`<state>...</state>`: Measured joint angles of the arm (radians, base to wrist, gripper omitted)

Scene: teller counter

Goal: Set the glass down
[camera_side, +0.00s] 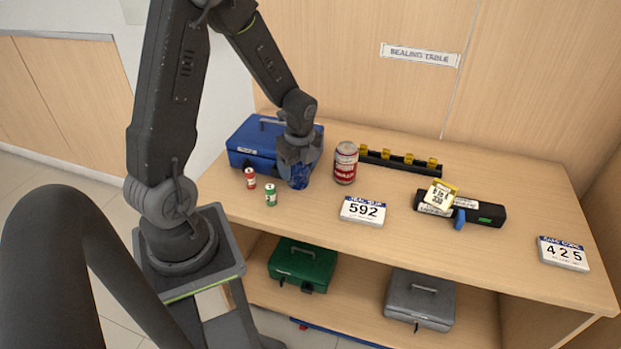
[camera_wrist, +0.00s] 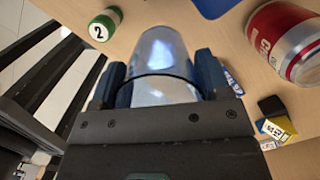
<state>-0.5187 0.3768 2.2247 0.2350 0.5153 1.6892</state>
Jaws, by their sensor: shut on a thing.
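My gripper (camera_side: 297,165) is at the left part of the counter, in front of the blue cash box. In the wrist view my gripper (camera_wrist: 158,76) has a finger on each side of a clear glass (camera_wrist: 160,50) and is shut on it. The glass looks pale with bluish reflections. In the side view the glass (camera_side: 299,183) shows only as a small bluish shape below the fingers, close to the counter top (camera_side: 400,255). I cannot tell whether its base touches the counter.
Close by are a blue cash box (camera_side: 250,140), a red-white can (camera_side: 345,163), a small red roll (camera_side: 250,178) and a small green roll (camera_side: 271,195). A 592 sign (camera_side: 363,211) and black device (camera_side: 485,212) are right. Bare counter lies in front.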

